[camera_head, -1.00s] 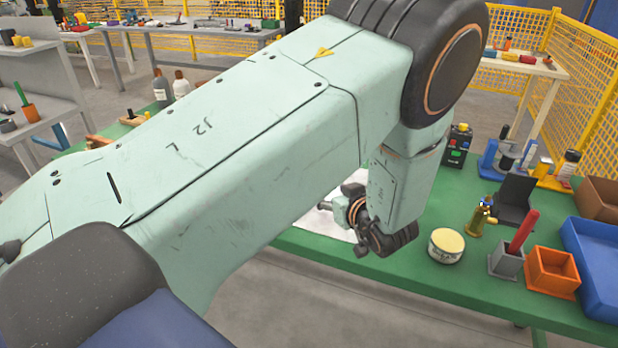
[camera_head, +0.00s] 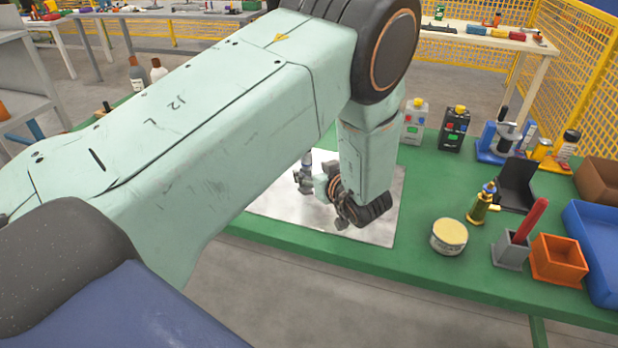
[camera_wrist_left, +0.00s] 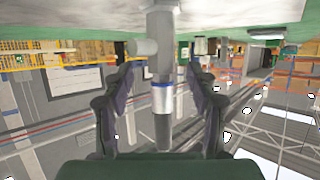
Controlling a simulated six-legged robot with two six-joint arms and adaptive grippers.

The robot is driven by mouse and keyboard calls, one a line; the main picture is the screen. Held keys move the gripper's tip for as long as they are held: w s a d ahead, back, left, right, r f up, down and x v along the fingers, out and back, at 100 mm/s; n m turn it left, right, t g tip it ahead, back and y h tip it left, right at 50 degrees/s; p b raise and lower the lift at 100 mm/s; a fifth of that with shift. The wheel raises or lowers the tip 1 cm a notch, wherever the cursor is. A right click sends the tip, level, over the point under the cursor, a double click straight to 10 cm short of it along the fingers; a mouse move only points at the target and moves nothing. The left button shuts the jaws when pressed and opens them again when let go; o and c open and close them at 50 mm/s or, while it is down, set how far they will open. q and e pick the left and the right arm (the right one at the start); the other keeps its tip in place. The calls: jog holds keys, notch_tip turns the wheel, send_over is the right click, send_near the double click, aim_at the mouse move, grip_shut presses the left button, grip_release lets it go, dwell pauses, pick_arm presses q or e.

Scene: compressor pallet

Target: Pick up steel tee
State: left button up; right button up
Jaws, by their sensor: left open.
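The steel tee (camera_wrist_left: 163,104) shows in the left wrist view as a pale grey upright pipe with a blue band and a short side branch pointing left; this view is upside down. My left gripper (camera_wrist_left: 159,72) is open, one dark finger on each side of the tee with gaps visible. In the head view, my left gripper (camera_head: 304,181) is low over the pale plate, partly hidden by my own wrist. A small grey part of what looks like the tee (camera_head: 307,158) shows beside it. My right gripper is not in view.
The pale plate (camera_head: 383,222) lies on the green table (camera_head: 405,262). To the right stand a round tin (camera_head: 449,237), a brass fitting (camera_head: 482,204), a grey holder (camera_head: 510,252), an orange box (camera_head: 557,260) and a blue tray (camera_head: 600,225). Two button boxes (camera_head: 454,130) stand behind.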

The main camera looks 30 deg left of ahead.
aim_at(310, 170)
pick_arm(q)
jog(key=x, duration=0.3)
jog(key=shift+s+a+f, duration=0.1)
jog(key=shift+a+f, duration=0.2)
jog(key=shift+d+r, duration=0.15)
jog(key=shift+d, duration=0.15)
jog(key=shift+c, duration=0.2)
jog(key=shift+a, duration=0.3)
jog(key=c, duration=0.4)
jog(key=shift+d, duration=0.25)
jog(key=c, duration=0.6)
jog(key=shift+a, duration=0.2)
grip_shut()
